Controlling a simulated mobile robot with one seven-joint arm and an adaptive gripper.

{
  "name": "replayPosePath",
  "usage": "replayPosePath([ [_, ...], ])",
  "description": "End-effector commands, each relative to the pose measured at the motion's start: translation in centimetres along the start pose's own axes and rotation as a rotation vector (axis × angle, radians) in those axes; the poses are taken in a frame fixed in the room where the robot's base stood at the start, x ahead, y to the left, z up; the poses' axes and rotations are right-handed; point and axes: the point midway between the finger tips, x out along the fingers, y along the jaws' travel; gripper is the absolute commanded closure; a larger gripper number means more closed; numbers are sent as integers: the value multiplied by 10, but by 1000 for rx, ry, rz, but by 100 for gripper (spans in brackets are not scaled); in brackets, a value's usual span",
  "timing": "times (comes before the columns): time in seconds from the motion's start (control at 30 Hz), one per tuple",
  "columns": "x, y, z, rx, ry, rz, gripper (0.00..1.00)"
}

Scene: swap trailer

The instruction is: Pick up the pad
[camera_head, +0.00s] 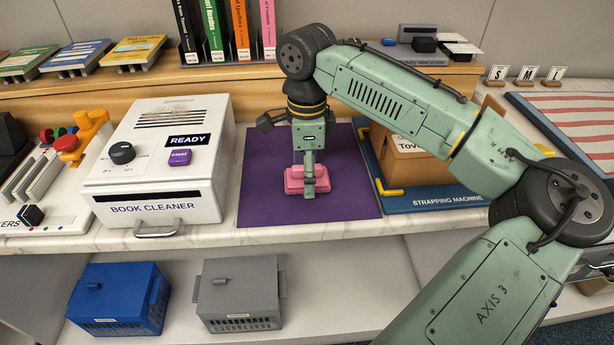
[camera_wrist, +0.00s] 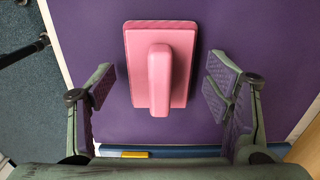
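The pad (camera_head: 297,186) is a pink block with a raised pink bar along its top. It lies on a purple mat (camera_head: 345,205) between the book cleaner and the strapping machine. In the wrist view the pad (camera_wrist: 160,65) is at the upper middle, its bar pointing toward my gripper. My gripper (camera_wrist: 162,88) is open, with one finger on each side of the pad's bar and clear gaps to both. In the head view my gripper (camera_head: 308,188) points down over the pad and hides part of it.
The white book cleaner (camera_head: 160,190) stands left of the mat. The blue strapping machine (camera_head: 440,202) with a cardboard box (camera_head: 405,145) is close on the right. Books (camera_head: 240,35) stand behind on a wooden shelf. Blue (camera_head: 118,295) and grey (camera_head: 238,290) bins sit below.

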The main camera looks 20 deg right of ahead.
Motion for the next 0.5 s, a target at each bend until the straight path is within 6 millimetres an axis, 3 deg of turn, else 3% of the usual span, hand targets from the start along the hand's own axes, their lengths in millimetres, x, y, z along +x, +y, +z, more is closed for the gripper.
replayPosePath([
  [0.5, 0, 0, 0, 0, 0, 0, 66],
])
